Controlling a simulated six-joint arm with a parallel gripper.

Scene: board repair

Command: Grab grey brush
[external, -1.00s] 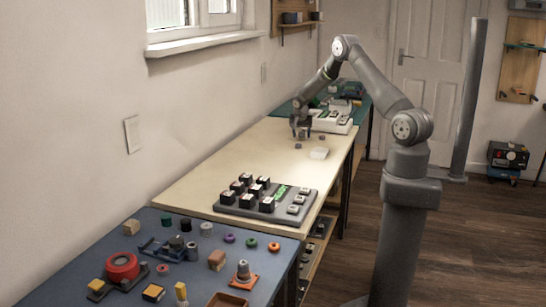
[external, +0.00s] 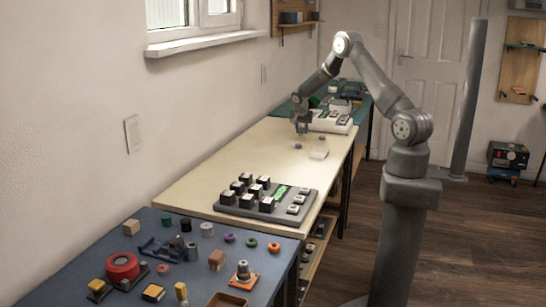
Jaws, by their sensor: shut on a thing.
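My gripper (external: 301,125) is over the far part of the cream table (external: 215,170), in front of a white device. It points down and is shut on a small grey thing (external: 303,129), which I take to be the grey brush. That thing is held a little above the tabletop. It is small and mostly hidden by the fingers, so its exact shape cannot be told.
A white device (external: 330,122) stands just behind my gripper. A grey board with black-and-white blocks (external: 240,207) is nearer. Blue table (external: 60,265) in front holds several parts. The cream table's middle is clear.

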